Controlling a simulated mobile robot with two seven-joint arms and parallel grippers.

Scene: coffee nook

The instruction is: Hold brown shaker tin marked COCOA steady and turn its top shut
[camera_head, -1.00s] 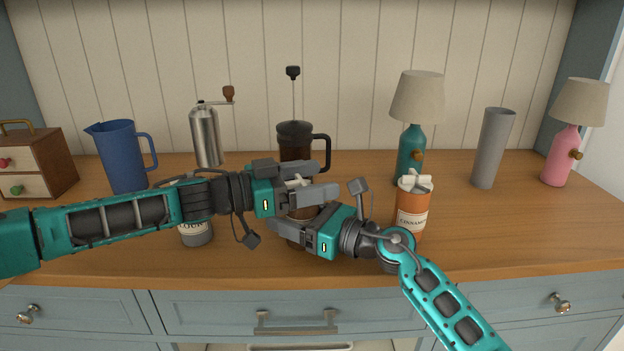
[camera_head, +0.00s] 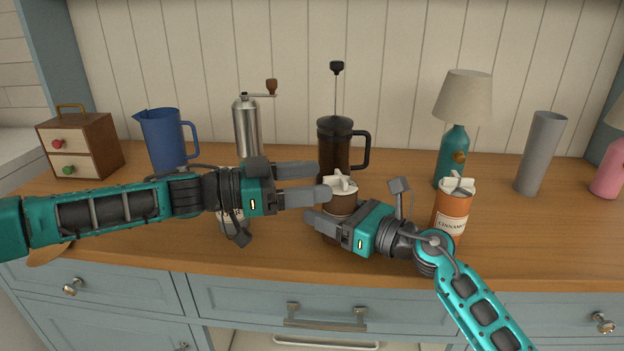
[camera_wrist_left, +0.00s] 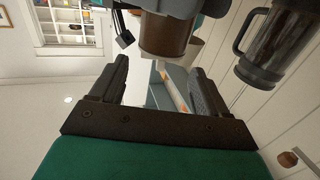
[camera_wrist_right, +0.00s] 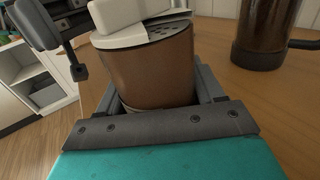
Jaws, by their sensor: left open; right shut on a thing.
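The brown shaker tin (camera_head: 340,203) stands upright on the counter; no COCOA lettering is visible. Its white top (camera_head: 341,184) has a raised cross-shaped grip. My right gripper (camera_head: 326,218) is shut around the tin's body. The right wrist view shows the tin (camera_wrist_right: 150,70) between the jaws, with several dark holes showing beside the white grip (camera_wrist_right: 135,14). My left gripper (camera_head: 319,181) is open and empty, just left of the top, fingertips close to it. In the left wrist view the tin (camera_wrist_left: 166,38) appears beyond the open fingers.
An orange cinnamon tin (camera_head: 452,212) stands right of my right gripper. A French press (camera_head: 333,148) is close behind the brown tin. A labelled grey tin (camera_head: 232,217) is partly hidden by my left arm. A grinder (camera_head: 246,128), blue jug (camera_head: 165,140) and teal lamp (camera_head: 453,150) stand farther back.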

